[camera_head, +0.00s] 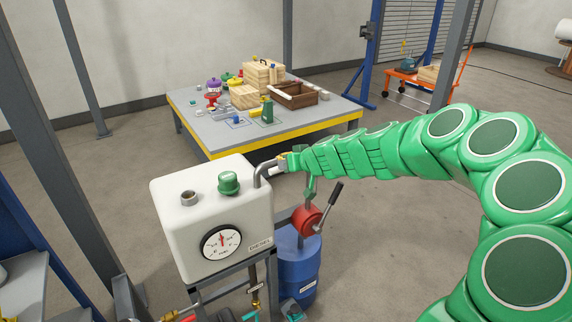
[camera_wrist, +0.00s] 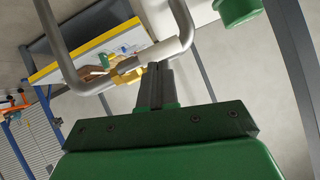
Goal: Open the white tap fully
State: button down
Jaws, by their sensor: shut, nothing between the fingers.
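In the wrist view a brass valve body (camera_wrist: 126,72) sits on a grey pipe (camera_wrist: 72,62). A white bar-like part (camera_wrist: 159,52), which looks like the white tap's handle, lies beside the brass and runs toward the pipe bend at right. My gripper (camera_wrist: 154,68) is shut and empty, its dark fingertips right at the white part; I cannot tell whether they touch it. In the head view the brass fitting (camera_head: 282,158) shows small at the end of the bent pipe (camera_head: 262,169) on the white diesel tank (camera_head: 180,235), with my arm's end partly hiding it.
The tank carries a green cap (camera_head: 229,183) and a round gauge (camera_head: 221,243). A red hand pump (camera_head: 306,219) with a black-gripped lever stands on a blue drum (camera_head: 298,270) below my arm. A yellow-edged table (camera_head: 220,143) with several objects stands behind.

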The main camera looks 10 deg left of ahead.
jog(key=shift+w+d+f, duration=0.1)
jog(key=shift+w+d+f, duration=0.2)
jog(key=shift+w+d, duration=0.15)
jog(key=shift+d, duration=0.05)
jog(key=s+a+v, duration=0.1)
jog(key=v, duration=1.3)
jog(key=shift+s+a+r, duration=0.15)
jog(key=shift+a+r, duration=0.05)
dwell(0.4)
jog(key=s+d+f+m+g+h, duration=0.1)
jog(key=s+d+m+g+h, duration=0.1)
jog(key=s+d, duration=0.5)
jog(key=s+d+f+m+g+h, duration=0.2)
jog(key=s+d, duration=0.6)
jog(key=s, duration=1.2)
jog(key=s+d+f+m+g+h, duration=0.1)
jog(key=s+d+m+g+h, duration=0.2)
jog(key=s+d, duration=0.5)
jog(key=s+g+h, duration=0.1)
jog(key=s+h, duration=0.1)
jog(key=s, duration=0.4)
jog(key=shift+f+g, duration=0.15)
jog(key=shift+g, duration=0.15)
